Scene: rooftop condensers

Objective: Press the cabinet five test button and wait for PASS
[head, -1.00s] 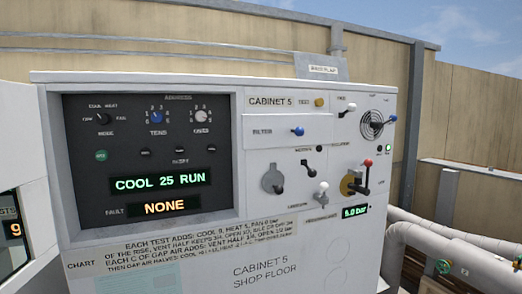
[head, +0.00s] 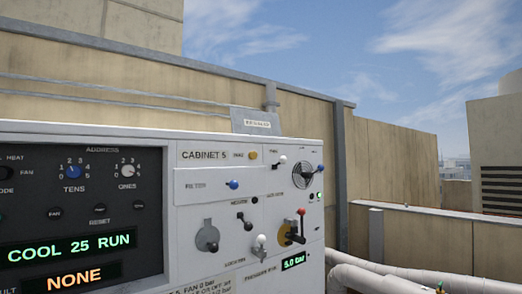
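The cabinet five panel (head: 205,157) fills the lower left of the head view, its right half fully in sight and its left part cut off. The small yellow test button (head: 253,155) sits at the top, right of the CABINET 5 label. Its lettering is blurred in this view. The display (head: 70,246) reads COOL 25 RUN, and the fault display (head: 75,279) reads NONE. A small green readout (head: 293,262) shows 5.0 bar. No PASS text shows.
Pale pipes (head: 375,274) run at the lower right. A tan wall stands behind the cabinet.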

